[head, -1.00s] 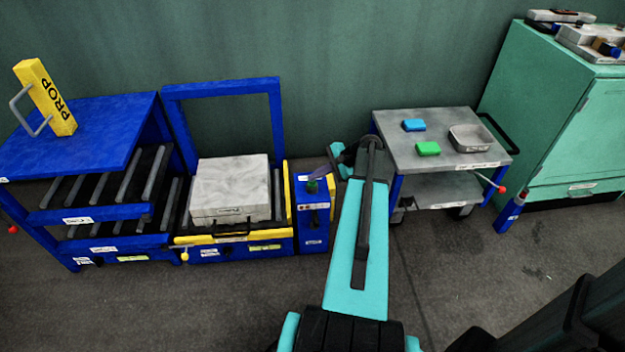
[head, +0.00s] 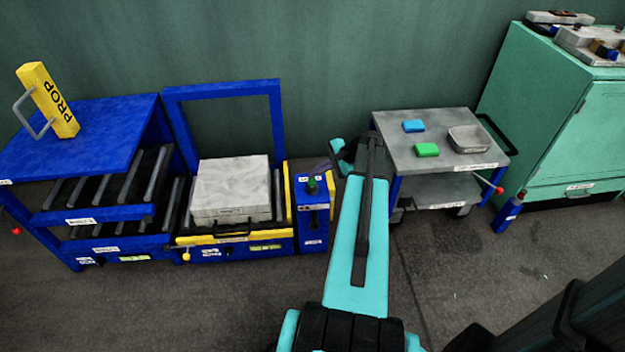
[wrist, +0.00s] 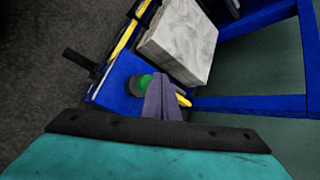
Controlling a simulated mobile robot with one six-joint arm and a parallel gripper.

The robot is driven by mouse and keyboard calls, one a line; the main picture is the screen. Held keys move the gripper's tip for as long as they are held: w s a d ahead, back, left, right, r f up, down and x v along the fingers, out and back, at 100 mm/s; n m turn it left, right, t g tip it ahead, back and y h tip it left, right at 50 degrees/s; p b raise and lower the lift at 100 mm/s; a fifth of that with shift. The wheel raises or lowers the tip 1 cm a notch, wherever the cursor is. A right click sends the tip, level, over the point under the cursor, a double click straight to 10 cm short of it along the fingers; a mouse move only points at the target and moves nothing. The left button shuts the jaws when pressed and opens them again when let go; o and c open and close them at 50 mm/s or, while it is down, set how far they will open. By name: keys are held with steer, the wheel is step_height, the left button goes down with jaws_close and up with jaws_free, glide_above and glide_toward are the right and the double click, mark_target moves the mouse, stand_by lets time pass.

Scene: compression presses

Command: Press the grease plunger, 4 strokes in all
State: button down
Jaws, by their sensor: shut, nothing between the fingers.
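A green knob (head: 312,187), which looks to be the grease plunger, stands on top of the blue box (head: 313,228) right of the press. It also shows in the wrist view (wrist: 145,83), partly hidden behind the fingers. My gripper (head: 325,166) is shut and empty, a little above and to the right of the knob in the head view. In the wrist view its purple fingers (wrist: 160,82) are together and overlap the knob's edge. They look apart from the knob in the head view, but the exact gap is hard to judge.
The blue press frame (head: 222,88) holds a pale block (head: 231,190) behind a yellow bar. A blue roller rack (head: 85,125) with a yellow PROP block (head: 48,100) is at left. A grey cart (head: 400,160) stands right of my arm. Floor in front is clear.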

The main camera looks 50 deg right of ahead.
mark_target(315, 181)
steer(key=shift+r, duration=0.1)
steer(key=shift+r+p, duration=1.95)
steer(key=shift+r, duration=0.5)
stand_by(1.2)
steer(key=s+a+f+n+g, duration=0.1)
steer(key=a+f+n+g, duration=0.15)
steer(key=a+f, duration=0.55)
steer(key=a+f+n+g, duration=0.2)
steer(key=a+f+n, duration=0.15)
steer(key=a, duration=0.75)
steer(key=s+a+f+n+g, duration=0.1)
steer(key=a+f+n+g, duration=0.1)
steer(key=a+f, duration=0.6)
steer(key=s+a+f+n+g+h, duration=0.2)
steer(key=s+a+n, duration=0.4)
steer(key=s+a, duration=0.3)
steer(key=s+a+f+n+g+h, duration=0.3)
steer(key=s+a+f+n, duration=0.3)
steer(key=s+a, duration=0.4)
steer(key=shift+s+a+f+n+g, duration=0.15)
steer(key=shift+s+n+g, duration=0.25)
steer(key=shift+s+g, duration=0.1)
steer(key=shift+a, duration=0.1)
